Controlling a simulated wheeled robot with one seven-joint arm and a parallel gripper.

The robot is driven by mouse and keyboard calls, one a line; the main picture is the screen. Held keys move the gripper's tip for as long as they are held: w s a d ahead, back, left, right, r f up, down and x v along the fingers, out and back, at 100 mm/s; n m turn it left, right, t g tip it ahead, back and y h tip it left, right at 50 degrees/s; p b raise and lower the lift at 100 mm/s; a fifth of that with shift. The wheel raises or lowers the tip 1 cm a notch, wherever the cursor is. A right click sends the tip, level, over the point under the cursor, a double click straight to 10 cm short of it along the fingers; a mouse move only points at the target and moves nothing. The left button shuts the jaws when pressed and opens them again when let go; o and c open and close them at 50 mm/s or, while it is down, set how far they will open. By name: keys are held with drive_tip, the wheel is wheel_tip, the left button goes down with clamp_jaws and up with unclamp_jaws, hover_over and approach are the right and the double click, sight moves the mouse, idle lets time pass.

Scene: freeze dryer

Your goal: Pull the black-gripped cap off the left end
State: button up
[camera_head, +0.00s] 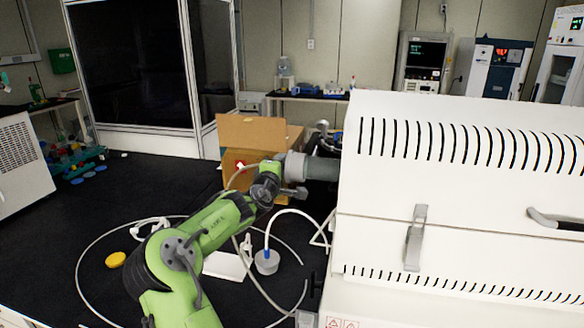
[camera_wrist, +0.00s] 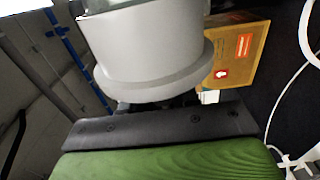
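A light grey round cap (camera_head: 295,165) sits at the left end of a darker grey cylinder (camera_head: 322,168) that sticks out from the left side of the white machine (camera_head: 375,215). In the wrist view the pale cap (camera_wrist: 150,60) fills the upper middle, very close, with a wider rim at its lower edge. My gripper (camera_head: 280,188) is at the cap's left end, beside its face. In the wrist view my gripper (camera_wrist: 165,108) shows as dark parts just under the cap's rim. The fingertips and any black grip on the cap are hidden, so I cannot tell whether they touch.
An open cardboard box (camera_head: 253,135) stands behind the cap. A white hose (camera_head: 290,213) runs to a small flask (camera_head: 266,262) on the black floor below.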

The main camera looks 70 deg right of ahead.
clamp_jaws()
drive_tip(key=shift+w, duration=0.1)
drive_tip(key=w+a, duration=0.7)
drive_tip(key=w, duration=0.1)
drive_tip(key=shift+w+a+b, duration=0.25)
drive_tip(key=shift+w+b, duration=0.1)
drive_tip(key=shift+b, duration=0.1)
idle(0.4)
drive_tip(key=shift+r, duration=0.15)
